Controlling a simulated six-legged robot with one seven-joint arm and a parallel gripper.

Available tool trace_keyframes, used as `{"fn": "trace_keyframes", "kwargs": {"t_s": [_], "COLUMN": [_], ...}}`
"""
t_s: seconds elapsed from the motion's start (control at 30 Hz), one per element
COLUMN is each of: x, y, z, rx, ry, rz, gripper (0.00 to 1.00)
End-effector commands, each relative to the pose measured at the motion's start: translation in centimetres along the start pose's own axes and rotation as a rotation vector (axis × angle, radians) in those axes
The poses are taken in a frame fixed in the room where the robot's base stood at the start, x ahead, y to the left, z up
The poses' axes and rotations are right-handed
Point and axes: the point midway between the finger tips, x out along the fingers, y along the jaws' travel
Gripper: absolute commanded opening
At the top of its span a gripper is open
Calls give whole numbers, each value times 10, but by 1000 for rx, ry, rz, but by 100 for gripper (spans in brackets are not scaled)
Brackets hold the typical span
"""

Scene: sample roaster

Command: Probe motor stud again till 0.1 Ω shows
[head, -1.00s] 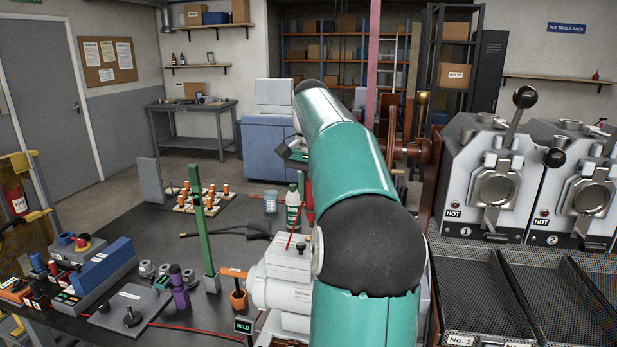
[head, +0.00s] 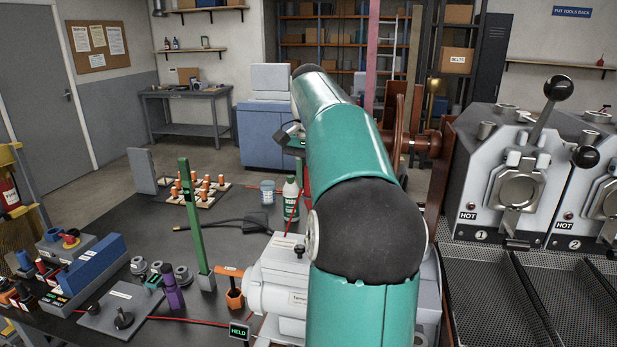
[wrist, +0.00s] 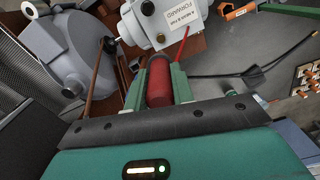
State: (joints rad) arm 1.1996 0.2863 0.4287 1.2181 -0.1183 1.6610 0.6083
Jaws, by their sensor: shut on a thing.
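My gripper (wrist: 160,78) is shut on a red probe (wrist: 159,85), held between its two green fingers in the wrist view. The probe points toward the pale grey motor terminal box (wrist: 157,28), which carries a "FORWARD" label. Studs show on the box, but I cannot tell whether the tip touches one. In the head view the motor (head: 283,283) stands on the dark bench, partly hidden by my teal arm, and the gripper's jaws are not clear. A small black display (head: 239,330) in front of the motor reads "HELD" in green; no ohm value is readable.
A green upright post (head: 195,220) and an orange-handled tool (head: 234,290) stand left of the motor. A green-labelled bottle (head: 290,198) stands behind it. Roaster units marked "HOT" (head: 515,185) stand at right above mesh trays (head: 500,295). A red lead (head: 190,320) crosses the bench.

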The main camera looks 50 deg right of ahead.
Motion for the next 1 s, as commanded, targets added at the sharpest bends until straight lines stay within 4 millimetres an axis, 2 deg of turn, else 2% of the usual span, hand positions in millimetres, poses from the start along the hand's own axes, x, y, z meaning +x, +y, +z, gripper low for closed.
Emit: {"fn": "trace_keyframes", "kwargs": {"t_s": [0.17, 0.67, 1.0], "x": [4, 52, 58], "y": [0, -1, -2], "z": [4, 2, 1], "rx": [-3, -5, -3], "ry": [-2, -3, -1], "rz": [1, 1, 0], "gripper": [0, 0, 0]}}
